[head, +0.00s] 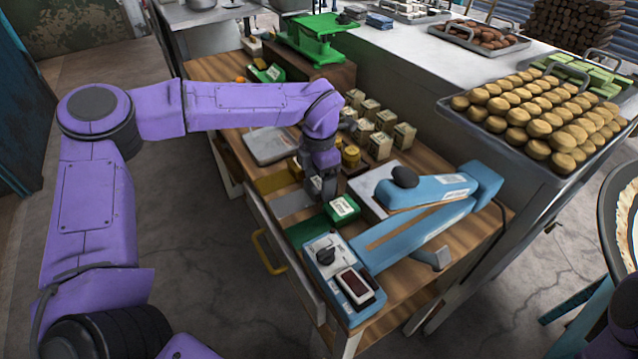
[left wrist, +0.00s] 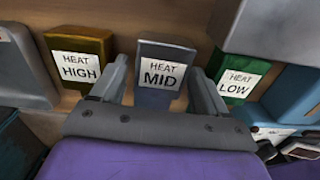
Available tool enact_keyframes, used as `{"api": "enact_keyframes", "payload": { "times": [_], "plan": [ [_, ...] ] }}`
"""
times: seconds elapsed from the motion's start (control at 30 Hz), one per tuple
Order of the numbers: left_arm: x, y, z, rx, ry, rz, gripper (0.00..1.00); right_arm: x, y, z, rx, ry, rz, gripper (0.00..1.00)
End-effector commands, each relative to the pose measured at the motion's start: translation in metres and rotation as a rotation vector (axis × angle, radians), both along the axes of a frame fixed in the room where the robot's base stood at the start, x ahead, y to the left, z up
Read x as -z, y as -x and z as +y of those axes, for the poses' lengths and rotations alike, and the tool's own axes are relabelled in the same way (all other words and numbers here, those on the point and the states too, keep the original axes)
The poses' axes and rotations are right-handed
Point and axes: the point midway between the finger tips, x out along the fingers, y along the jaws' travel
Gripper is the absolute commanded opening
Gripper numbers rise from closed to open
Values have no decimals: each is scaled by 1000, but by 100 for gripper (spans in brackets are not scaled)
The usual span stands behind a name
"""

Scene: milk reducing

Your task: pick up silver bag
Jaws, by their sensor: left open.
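The silver bag (left wrist: 158,95), labelled "HEAT MID", stands upright in the left wrist view between the two fingers of my left gripper (left wrist: 160,72). The gripper is open, with a finger on each side of the bag; I cannot tell whether either touches it. In the head view my left gripper (head: 327,196) points down over the wooden table and hides the silver bag. A gold bag (left wrist: 80,48) labelled "HEAT HIGH" stands to the left, and a green bag (left wrist: 240,68) labelled "HEAT LOW" to the right. The green bag also shows in the head view (head: 342,208).
A blue sealing machine (head: 420,230) lies close to the right of the gripper. Gold, silver (head: 293,204) and green flat patches lie along the table's front edge. Several small boxes (head: 380,145) stand behind. A tray of round cakes (head: 540,115) is on the metal counter.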

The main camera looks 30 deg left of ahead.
Motion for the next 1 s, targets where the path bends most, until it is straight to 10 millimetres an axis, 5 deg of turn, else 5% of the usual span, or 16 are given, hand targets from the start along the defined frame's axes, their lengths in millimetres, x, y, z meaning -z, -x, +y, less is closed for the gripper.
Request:
{"api": "enact_keyframes", "payload": {
  "times": [0.3, 0.43, 0.77, 1.0],
  "plan": [
    [12, 1, 1, -2, 2, -1, 74, -2, 0, 0, 0, 0, 0, 49],
    [12, 1, 1, -2, 2, -1, 35, -2, 0, 0, 0, 0, 0, 49],
    [10, 1, 1, -2, 1, -1, 34, -1, 0, 0, 0, 0, 0, 49],
    [-22, 1, 0, -1, 2, -6, 34, 4, 0, 0, 0, 0, 0, 49]
  ]
}}
